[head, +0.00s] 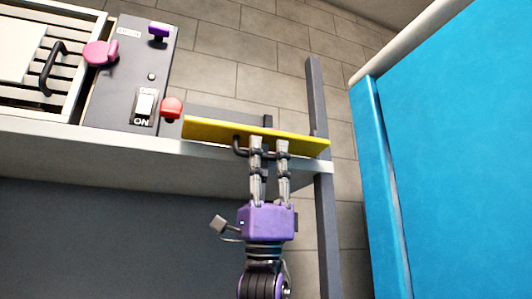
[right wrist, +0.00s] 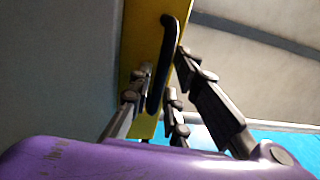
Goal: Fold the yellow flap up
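The yellow flap (head: 212,130) is at the right end of the grey bench in the head view, seen as a narrow, foreshortened strip. Its dark bar handle (head: 238,148) is on the side facing my right gripper. My right gripper (head: 269,142) reaches the flap from the front. In the right wrist view the yellow flap (right wrist: 139,38) stands behind the dark handle (right wrist: 167,55). The right gripper's fingers (right wrist: 163,62) lie close on both sides of that handle and appear closed on it. Exact contact is partly hidden. My left gripper is not in view.
A control panel with a red knob (head: 171,107), an ON switch (head: 145,104) and a pink knob (head: 100,52) is left of the flap. A grey post (head: 317,95) stands at the flap's right end. A large blue panel (head: 450,150) fills the right side.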

